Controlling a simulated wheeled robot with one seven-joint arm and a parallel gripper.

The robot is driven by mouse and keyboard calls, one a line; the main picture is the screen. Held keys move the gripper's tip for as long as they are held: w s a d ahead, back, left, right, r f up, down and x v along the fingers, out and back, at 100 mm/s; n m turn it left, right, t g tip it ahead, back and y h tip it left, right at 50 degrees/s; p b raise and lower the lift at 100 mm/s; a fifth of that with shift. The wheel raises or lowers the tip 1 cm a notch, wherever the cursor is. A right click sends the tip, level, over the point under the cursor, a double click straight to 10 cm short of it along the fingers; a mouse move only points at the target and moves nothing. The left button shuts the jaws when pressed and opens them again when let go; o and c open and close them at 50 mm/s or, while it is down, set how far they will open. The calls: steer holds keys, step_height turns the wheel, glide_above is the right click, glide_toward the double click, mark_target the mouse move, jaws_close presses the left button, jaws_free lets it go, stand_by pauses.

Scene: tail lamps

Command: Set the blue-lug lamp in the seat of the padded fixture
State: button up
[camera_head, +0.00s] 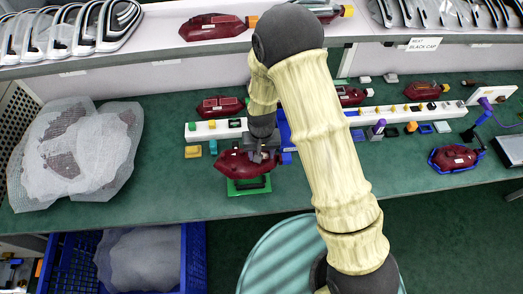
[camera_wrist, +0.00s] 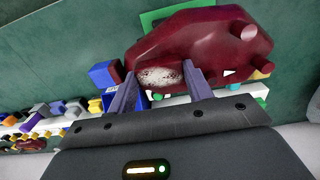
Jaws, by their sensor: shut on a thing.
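My gripper (camera_wrist: 160,80) is shut on a dark red lamp (camera_wrist: 200,45), one finger on each side of a pale speckled patch. In the head view the held lamp (camera_head: 240,163) lies level, and a blue block (camera_head: 287,158) shows at its right end. The wrist view shows a blue block (camera_wrist: 103,75) at the lamp's left end. A green frame (camera_head: 248,187) with a dark middle is directly below the lamp, partly hidden by it. I cannot tell whether the lamp touches it, or whether its surface is padded. The frame's green edge shows in the wrist view (camera_wrist: 150,20).
Another red lamp (camera_head: 455,156) sits in a blue-rimmed holder at right. More lamps (camera_head: 220,106) lie behind a white rail (camera_head: 205,131) with coloured pieces. A mesh-wrapped bundle (camera_head: 75,150) fills the left. Bare green bench (camera_head: 180,195) lies left of the frame. A shelf overhangs the back.

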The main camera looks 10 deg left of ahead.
steer(key=shift+f+b, duration=2)
steer(key=shift+f, duration=0.8)
steer(key=shift+f, duration=0.3)
steer(key=shift+f+b, duration=0.95)
steer(key=shift+f, duration=0.15)
steer(key=shift+f, duration=0.1)
steer(key=o, duration=1.6)
